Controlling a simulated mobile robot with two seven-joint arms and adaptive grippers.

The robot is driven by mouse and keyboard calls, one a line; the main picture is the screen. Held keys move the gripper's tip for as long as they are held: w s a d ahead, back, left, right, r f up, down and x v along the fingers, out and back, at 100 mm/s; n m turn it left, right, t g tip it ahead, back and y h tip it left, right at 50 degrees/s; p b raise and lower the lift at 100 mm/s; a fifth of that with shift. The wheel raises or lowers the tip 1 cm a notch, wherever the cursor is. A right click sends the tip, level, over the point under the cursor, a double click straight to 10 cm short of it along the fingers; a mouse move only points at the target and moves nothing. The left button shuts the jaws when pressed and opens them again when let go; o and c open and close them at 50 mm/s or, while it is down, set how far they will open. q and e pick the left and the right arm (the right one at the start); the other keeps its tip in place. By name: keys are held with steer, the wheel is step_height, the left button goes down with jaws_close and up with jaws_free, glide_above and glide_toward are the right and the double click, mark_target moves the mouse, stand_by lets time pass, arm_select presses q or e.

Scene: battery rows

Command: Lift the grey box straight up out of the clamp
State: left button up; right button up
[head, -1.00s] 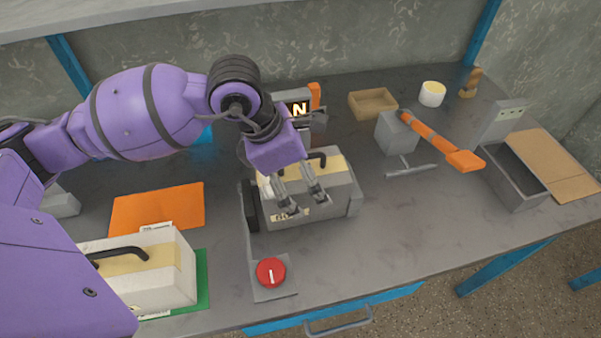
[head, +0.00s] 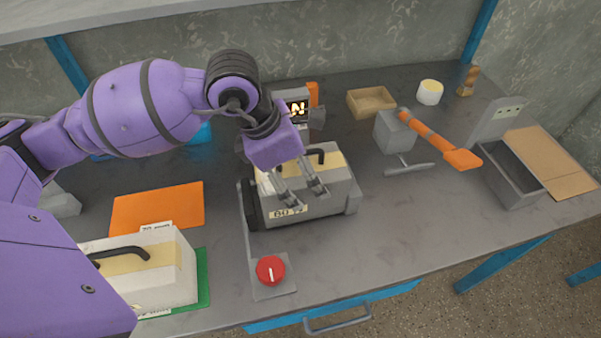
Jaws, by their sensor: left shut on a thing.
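The grey box (head: 335,192) stands upright at the middle of the bench, with a cream strip on top, a black handle (head: 318,153) and a label on its front. The clamp (head: 251,205) shows as a dark jaw against the box's left side; I cannot tell whether the jaw presses on it. My left gripper (head: 302,192) comes down over the box from the upper left. I cannot see clear space under the box. My right gripper is not in view.
A red knob (head: 270,270) sits on a plate in front of the box. A lit display (head: 297,110) stands behind it. A second, cream box (head: 170,275) is at the left, near an orange mat (head: 157,208). An orange lever (head: 440,140) and an open grey bin (head: 512,178) are at the right.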

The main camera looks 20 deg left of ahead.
mark_target(309, 150)
arm_select(q)
step_height(309, 150, up, 2)
steer(key=shift+w+d+p, duration=0.1)
steer(key=shift+p, duration=0.25)
steer(key=shift+r+p, duration=0.65)
steer(key=shift+r, duration=0.65)
steer(key=shift+r+p, duration=0.3)
steer(key=shift+r, duration=0.3)
steer(key=shift+r+p, duration=0.5)
steer(key=shift+r, duration=0.55)
steer(key=shift+r+p, duration=0.3)
steer(key=shift+r, duration=0.5)
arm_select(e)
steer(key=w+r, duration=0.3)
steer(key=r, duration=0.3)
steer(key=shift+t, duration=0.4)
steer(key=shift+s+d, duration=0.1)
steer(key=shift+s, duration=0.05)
